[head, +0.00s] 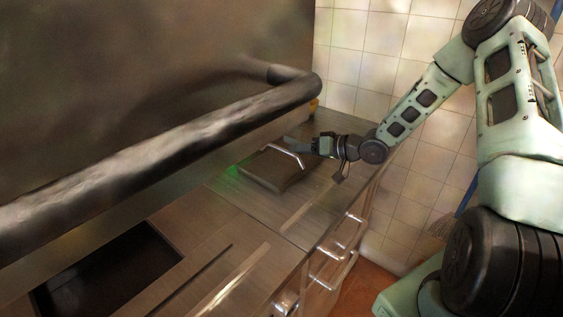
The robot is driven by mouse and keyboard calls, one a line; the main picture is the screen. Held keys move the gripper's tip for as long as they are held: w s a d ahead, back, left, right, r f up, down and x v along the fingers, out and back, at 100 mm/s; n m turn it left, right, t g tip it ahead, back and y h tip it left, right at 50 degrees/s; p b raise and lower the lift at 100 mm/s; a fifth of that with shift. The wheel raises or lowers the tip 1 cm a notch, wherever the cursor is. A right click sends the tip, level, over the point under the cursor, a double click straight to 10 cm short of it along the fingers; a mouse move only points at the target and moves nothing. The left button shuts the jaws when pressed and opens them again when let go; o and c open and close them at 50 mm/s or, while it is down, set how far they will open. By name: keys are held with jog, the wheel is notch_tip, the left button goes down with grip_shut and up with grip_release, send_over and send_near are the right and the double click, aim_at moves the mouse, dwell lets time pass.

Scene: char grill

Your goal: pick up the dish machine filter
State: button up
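The dish machine filter appears to be the dark, flat, square piece (272,172) with a raised pale metal handle, lying on the steel counter in the head view. My gripper (293,144) reaches in from the right, just above the far right side of the filter, close to the handle. The gripper is small and dark here, and I cannot tell whether its fingers are apart or touch the handle.
A thick, dark metal bar (170,140) runs across the front of a large hood above the counter (225,205). A dark rectangular opening (110,270) is at lower left. Cabinet handles (340,240) stick out in front. A tiled wall (365,45) stands behind.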

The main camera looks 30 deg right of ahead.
aim_at(273, 167)
jog(key=x, duration=0.1)
jog(key=p+x, duration=0.1)
jog(key=x, duration=0.2)
jog(key=shift+w+a+r, duration=0.15)
jog(key=shift+a+r, duration=0.05)
jog(key=shift+r, duration=0.05)
jog(key=shift+w+a+f, duration=0.2)
jog(key=shift+w+f, duration=0.05)
jog(key=shift+w, duration=0.1)
grip_shut()
